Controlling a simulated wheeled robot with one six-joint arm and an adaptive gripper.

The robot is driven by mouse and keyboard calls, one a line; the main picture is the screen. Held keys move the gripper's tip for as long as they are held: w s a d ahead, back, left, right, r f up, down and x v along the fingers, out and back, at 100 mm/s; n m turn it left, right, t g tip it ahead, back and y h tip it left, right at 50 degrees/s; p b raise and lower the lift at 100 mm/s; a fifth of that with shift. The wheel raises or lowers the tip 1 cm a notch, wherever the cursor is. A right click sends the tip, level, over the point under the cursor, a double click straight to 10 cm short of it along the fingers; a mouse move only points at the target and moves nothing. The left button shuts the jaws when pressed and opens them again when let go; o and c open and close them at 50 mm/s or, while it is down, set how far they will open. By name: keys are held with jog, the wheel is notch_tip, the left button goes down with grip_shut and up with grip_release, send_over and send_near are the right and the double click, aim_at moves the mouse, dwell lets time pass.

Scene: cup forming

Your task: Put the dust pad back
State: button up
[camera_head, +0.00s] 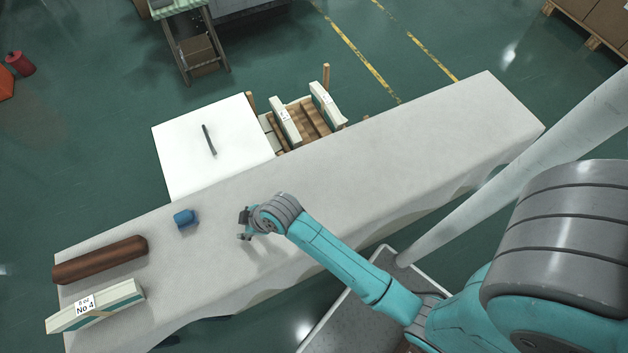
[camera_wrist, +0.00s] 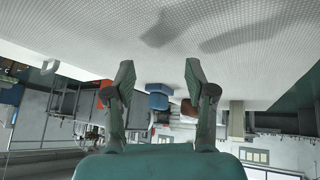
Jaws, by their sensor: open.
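A small blue object (camera_head: 185,218), which looks like the dust pad, lies on the pale covered table (camera_head: 400,140) left of my gripper. My gripper (camera_head: 243,226) is low over the table, a short gap to the right of the blue object, and is open and empty. In the wrist view, which looks upside down, the blue object (camera_wrist: 158,101) shows beyond the two spread fingers, roughly between them. The wrist view also shows the bare table surface (camera_wrist: 230,30) with shadows on it.
A brown roll (camera_head: 100,260) and a long box marked No 4 (camera_head: 95,308) lie at the table's left end. A white board (camera_head: 180,145) with a dark bar (camera_head: 209,139) adjoins the far edge, beside a wooden rack (camera_head: 312,118) holding two boxes. The table's right half is clear.

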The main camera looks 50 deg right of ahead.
jog(key=s+d+m, duration=0.1)
jog(key=s, duration=0.2)
jog(key=s+d+m+t, duration=0.1)
jog(key=s, duration=0.2)
jog(key=s+d+t+h, duration=0.1)
jog(key=s, duration=0.3)
jog(key=shift+s+d+r+m, duration=0.1)
jog(key=shift+d+m, duration=0.15)
jog(key=shift+m, duration=0.15)
jog(key=s+d+r+m+t+h, duration=0.1)
jog(key=s+d+r+m+t, duration=0.1)
jog(key=s+r, duration=0.8)
jog(key=s+d+r+m+t+h, duration=0.1)
jog(key=s+d+r+m+t, duration=0.1)
jog(key=s+r, duration=0.9)
jog(key=r+m+t, duration=0.1)
jog(key=t, duration=0.1)
jog(key=shift+d+t, duration=0.2)
jog(key=shift+t, duration=0.1)
